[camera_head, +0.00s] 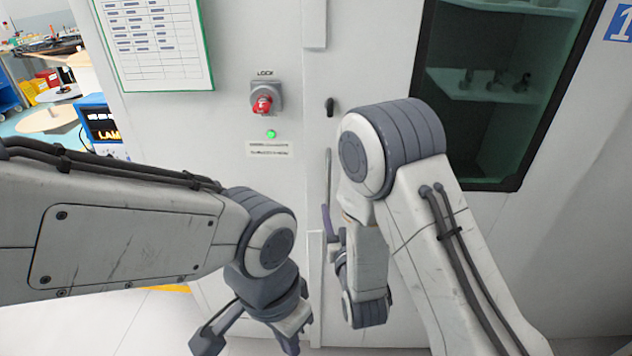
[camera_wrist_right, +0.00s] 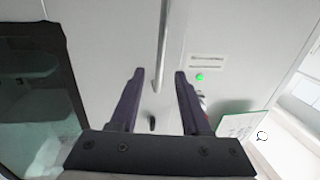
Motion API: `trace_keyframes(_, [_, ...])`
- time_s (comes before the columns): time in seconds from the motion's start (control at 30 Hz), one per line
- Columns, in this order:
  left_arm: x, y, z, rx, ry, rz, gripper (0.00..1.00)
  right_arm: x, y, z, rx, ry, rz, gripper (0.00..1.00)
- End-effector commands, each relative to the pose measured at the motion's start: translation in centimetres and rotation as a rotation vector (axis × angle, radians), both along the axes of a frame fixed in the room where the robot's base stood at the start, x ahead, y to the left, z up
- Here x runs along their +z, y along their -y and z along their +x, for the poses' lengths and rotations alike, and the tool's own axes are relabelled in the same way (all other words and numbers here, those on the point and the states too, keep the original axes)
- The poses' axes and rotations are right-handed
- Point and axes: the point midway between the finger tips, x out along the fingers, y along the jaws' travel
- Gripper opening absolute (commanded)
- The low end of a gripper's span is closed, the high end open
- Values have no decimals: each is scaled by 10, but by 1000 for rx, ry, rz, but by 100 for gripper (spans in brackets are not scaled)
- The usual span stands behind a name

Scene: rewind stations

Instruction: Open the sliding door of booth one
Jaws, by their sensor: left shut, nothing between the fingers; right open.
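The white sliding door of booth one (camera_head: 395,50) has a dark window (camera_head: 490,90) and appears closed. Its vertical bar handle (camera_head: 327,172) shows beside my right arm, which hides part of it. In the right wrist view the handle (camera_wrist_right: 163,45) runs in from the top and ends between my open right fingers (camera_wrist_right: 160,73). They appear to straddle it without gripping; contact is unclear. In the head view my right gripper (camera_head: 333,225) is mostly hidden. My left gripper (camera_head: 248,338) is shut and empty, low in front of the wall, away from the handle.
A red lock knob (camera_head: 263,104) sits on the wall left of the door above a green light (camera_head: 271,133). A small black catch (camera_head: 329,107) is above the handle. A framed sheet (camera_head: 155,40) hangs upper left. A blue number sign (camera_head: 622,22) is upper right.

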Motion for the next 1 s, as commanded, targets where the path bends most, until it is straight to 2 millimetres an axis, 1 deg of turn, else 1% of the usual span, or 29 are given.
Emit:
trace_keyframes(0.1, [11, 0, 0, 0, 0, 0, 0, 4, -3, 17, 0, 1, 2, 47])
trace_keyframes(0.3, [28, 0, 0, 1, 0, 0, 0, 4, -11, 55, 0, 0, 1, 47])
trace_keyframes(0.4, [35, 0, 0, 2, 0, 0, 0, 4, -14, 71, 0, 0, 1, 47])
trace_keyframes(0.5, [39, 0, 0, 2, 0, 0, 0, 2, -17, 84, 1, -1, 0, 47])
trace_keyframes(0.6, [41, 0, 0, 2, 0, 0, 0, 2, -19, 92, 1, -1, 0, 47])
trace_keyframes(0.7, [42, 0, 0, 2, 0, 0, 0, 1, -19, 96, 1, -2, 0, 47])
trace_keyframes(0.97, [42, 0, 0, 2, 0, 0, 0, 0, -20, 97, 2, -2, 0, 47])
trace_keyframes(1.0, [42, 0, 0, 2, 0, 0, 0, 0, -20, 97, 2, -2, 0, 36])
